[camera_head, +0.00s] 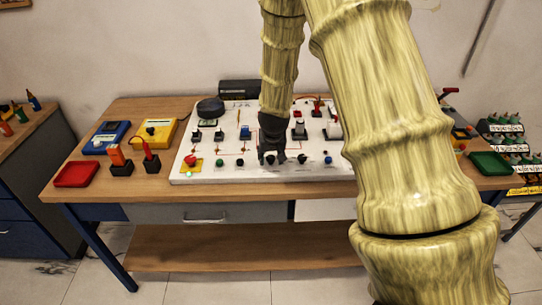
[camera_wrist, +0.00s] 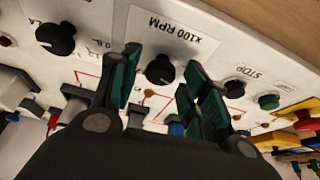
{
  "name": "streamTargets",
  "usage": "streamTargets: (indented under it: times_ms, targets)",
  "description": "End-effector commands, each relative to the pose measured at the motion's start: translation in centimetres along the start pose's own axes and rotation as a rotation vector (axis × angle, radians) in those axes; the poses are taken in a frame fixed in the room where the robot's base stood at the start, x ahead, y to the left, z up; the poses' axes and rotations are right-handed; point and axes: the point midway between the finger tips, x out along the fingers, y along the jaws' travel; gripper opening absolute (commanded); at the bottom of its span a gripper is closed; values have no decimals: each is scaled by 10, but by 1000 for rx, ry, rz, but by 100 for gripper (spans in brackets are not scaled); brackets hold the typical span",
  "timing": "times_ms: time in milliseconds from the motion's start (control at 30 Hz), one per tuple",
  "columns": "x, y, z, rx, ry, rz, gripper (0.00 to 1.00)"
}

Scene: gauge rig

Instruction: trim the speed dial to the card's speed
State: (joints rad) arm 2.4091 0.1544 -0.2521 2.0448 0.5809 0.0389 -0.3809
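The speed dial (camera_wrist: 160,70) is a black round knob beside the printed label "x100 RPM" on the white panel in the wrist view. My gripper (camera_wrist: 164,62) has its green-padded fingers apart, with the knob in the gap between the tips. I cannot tell whether either finger touches the knob. In the head view my gripper (camera_head: 271,152) is low over the front row of the white panel (camera_head: 220,170), and the dial is hard to make out there. The dial's pointer is too small to read. I cannot make out a card with a speed on it.
The red tray (camera_head: 76,174), yellow meter (camera_head: 154,132) and blue meter (camera_head: 106,138) stand left on the table; a green tray (camera_head: 490,164) is right.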

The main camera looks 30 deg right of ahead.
Motion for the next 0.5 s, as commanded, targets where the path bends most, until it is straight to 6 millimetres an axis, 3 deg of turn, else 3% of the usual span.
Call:
streamTargets:
  times_ms: [33,200,500]
  targets:
    - [0,0,0,0,0,0,31]
    - [0,0,0,0,0,0,5]
    - [-2,0,-1,25,0,13,5]
